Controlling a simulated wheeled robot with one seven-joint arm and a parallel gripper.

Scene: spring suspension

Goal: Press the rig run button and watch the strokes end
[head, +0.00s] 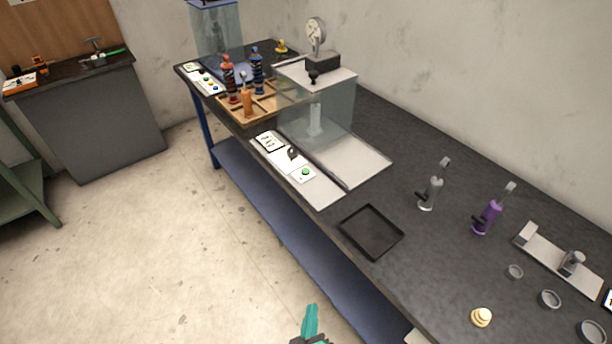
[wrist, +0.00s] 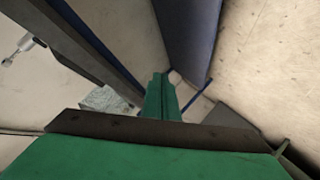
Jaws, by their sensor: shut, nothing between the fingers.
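A test rig with a clear-walled enclosure (head: 315,118) stands on the dark bench, a round dial gauge (head: 316,33) above it. A white control panel (head: 318,188) lies in front of the rig. It carries a green button (head: 306,172) and a small dark knob or lever (head: 292,152); lettering is too small to read. My gripper (head: 311,320) is at the bottom of the head view, in front of the bench and well apart from the panel. Its green fingers (wrist: 160,98) are shut and empty. The button does not show in the wrist view.
A wooden tray (head: 262,108) with coloured spring dampers stands left of the rig. A black tray (head: 371,232), grey damper (head: 431,190), purple damper (head: 487,215) and several rings lie to the right. The bench's front edge and blue lower shelf (head: 285,225) lie beside open floor.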

